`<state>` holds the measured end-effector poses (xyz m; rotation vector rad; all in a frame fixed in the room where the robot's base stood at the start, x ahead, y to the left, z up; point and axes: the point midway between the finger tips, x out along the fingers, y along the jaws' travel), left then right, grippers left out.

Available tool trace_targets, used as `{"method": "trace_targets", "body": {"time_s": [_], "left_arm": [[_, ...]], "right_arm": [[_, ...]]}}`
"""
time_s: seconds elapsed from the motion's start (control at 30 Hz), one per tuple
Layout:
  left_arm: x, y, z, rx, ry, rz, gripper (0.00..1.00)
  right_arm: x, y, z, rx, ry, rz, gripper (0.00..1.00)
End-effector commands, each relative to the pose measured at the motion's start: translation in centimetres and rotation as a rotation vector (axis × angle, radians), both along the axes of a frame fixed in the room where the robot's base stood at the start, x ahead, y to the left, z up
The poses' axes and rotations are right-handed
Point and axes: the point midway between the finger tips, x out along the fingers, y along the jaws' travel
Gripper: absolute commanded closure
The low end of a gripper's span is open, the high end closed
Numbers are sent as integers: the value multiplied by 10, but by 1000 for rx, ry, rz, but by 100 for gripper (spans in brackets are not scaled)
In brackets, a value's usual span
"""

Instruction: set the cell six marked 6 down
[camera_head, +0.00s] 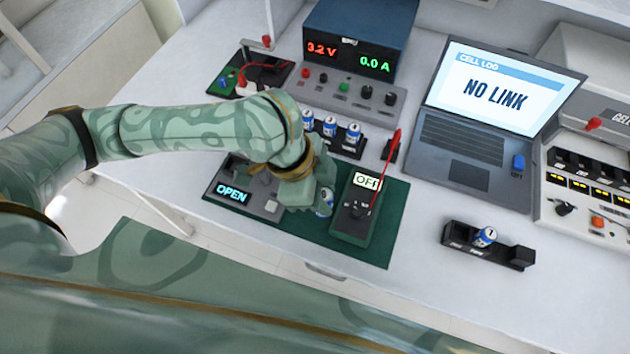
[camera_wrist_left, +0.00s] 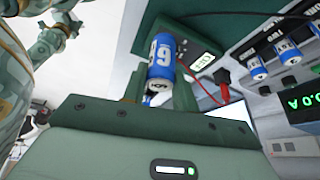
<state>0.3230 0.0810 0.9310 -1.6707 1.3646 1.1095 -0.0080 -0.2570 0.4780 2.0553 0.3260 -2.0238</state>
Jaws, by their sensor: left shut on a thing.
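The cell marked 6 (camera_wrist_left: 162,62), blue and white, is between the fingers of my left gripper (camera_wrist_left: 158,88) in the left wrist view. My left gripper (camera_head: 318,195) is shut on it. In the head view the cell (camera_head: 325,204) shows partly below the hand, over the green mat (camera_head: 378,246), between the OPEN panel and the green meter. Whether its end touches anything beneath is hidden. My right gripper is not clearly seen.
The green meter (camera_head: 350,222) reads OFF, with a red probe (camera_head: 387,165) beside it. The OPEN panel (camera_head: 240,190) is left. Several cells (camera_head: 353,134) stand behind the hand. A black holder (camera_head: 488,252) has one cell. A laptop (camera_head: 475,145) and power supply (camera_head: 360,50) stand behind.

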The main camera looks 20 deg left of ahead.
Motion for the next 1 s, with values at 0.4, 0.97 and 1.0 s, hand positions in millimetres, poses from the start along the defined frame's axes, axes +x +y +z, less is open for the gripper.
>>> {"method": "trace_targets", "body": {"time_s": [0.4, 0.97, 1.0], "left_arm": [[69, 32, -68, -2, 5, 1, 97], [78, 37, -107, 0, 0, 2, 100], [78, 37, -107, 0, 0, 2, 100]], "right_arm": [[-11, 4, -56, 6, 34, -3, 35], [-22, 8, -84, 10, 59, -5, 35], [-22, 7, -84, 9, 60, -5, 35]]}}
